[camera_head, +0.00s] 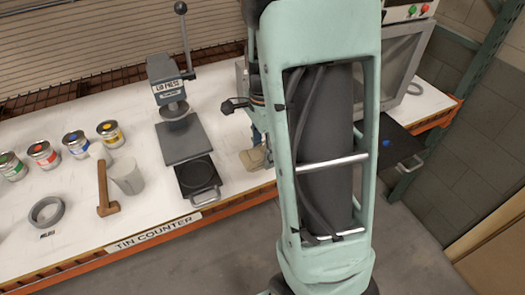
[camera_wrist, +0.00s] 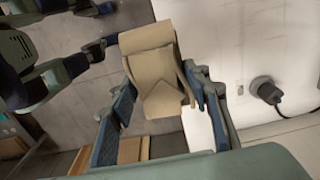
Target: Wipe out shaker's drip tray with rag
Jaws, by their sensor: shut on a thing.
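My gripper (camera_wrist: 166,78) is shut on a folded tan rag (camera_wrist: 150,45), which sticks out beyond the fingers in the wrist view. In the head view the rag (camera_head: 256,158) hangs at the counter's front part, right of the lid press; whether it touches the counter I cannot tell. My arm hides much of the gripper there. A dark tray (camera_head: 397,143) with a blue spot (camera_head: 387,143) and a front handle juts out at the right, below the white shaker cabinet (camera_head: 402,58). My gripper is left of this tray and apart from it. My arm hides the tray's left part.
The lid press (camera_head: 183,140) stands on the tin counter (camera_head: 75,225), with a black handled plate (camera_head: 198,176) before it. Several paint tins (camera_head: 75,144), a grey cup (camera_head: 127,177), a brown-handled tool (camera_head: 104,190) and a grey ring (camera_head: 46,211) are left. Floor in front is clear.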

